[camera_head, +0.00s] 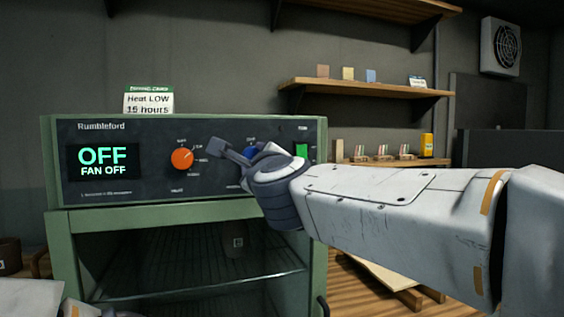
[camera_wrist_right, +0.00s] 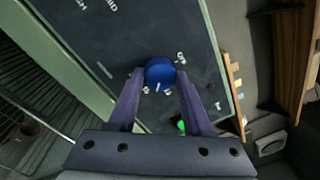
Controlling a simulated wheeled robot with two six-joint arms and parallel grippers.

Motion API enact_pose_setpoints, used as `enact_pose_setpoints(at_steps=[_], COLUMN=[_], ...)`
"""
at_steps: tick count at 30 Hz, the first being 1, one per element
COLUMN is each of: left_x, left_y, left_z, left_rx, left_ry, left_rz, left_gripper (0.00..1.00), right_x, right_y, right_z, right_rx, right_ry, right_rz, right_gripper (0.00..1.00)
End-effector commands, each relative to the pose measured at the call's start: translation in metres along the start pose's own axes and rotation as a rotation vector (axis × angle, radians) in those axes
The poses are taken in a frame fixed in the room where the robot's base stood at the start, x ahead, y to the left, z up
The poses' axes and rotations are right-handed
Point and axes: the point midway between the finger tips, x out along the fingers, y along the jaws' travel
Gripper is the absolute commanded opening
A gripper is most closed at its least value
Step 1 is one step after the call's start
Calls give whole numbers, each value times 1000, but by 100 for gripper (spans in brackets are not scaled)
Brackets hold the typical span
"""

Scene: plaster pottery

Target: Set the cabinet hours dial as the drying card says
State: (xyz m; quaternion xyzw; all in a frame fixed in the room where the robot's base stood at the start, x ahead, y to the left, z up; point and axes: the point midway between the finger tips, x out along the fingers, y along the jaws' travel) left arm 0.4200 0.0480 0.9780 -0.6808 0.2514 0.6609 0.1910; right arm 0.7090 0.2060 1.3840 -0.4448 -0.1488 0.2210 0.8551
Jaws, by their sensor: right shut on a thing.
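The drying card (camera_head: 148,102) stands on top of the cabinet and reads "Heat LOW" and what looks like "15 hours"; the last digit is slightly unclear. The blue dial (camera_wrist_right: 159,73) is on the cabinet's front panel (camera_head: 110,190), right of the orange dial (camera_head: 182,159). My right gripper (camera_head: 245,152) is at the blue dial, which it partly hides in the head view. In the right wrist view the fingers of this gripper (camera_wrist_right: 160,82) are shut on the blue dial, one on each side. Part of my left arm shows at bottom left; its gripper is out of view.
The display (camera_head: 102,161) reads "OFF" and "FAN OFF". A green switch (camera_head: 302,151) is right of the blue dial, close to my right wrist. Below the panel is the cabinet's wire rack (camera_head: 190,285). Wooden shelves (camera_head: 365,89) hang at the right.

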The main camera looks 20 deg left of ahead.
Motion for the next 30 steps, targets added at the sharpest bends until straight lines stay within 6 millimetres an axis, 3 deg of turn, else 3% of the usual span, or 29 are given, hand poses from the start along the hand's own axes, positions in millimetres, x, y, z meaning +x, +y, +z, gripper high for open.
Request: enact_pose_setpoints(at_steps=[12,28,29,30], left_x=[3,3,3,3], left_y=[0,0,0,0], left_z=[0,0,0,0], left_rx=[0,0,0,0], left_ry=[0,0,0,0], left_rz=[0,0,0,0], left_gripper=[50,50,50,50], right_x=[0,0,0,0], right_y=[-1,-1,-1,-1], right_z=[-1,-1,-1,-1], right_rx=[179,201,201,201], right_ry=[18,20,20,20], right_rz=[0,0,0,1], right_gripper=[0,0,57,73])
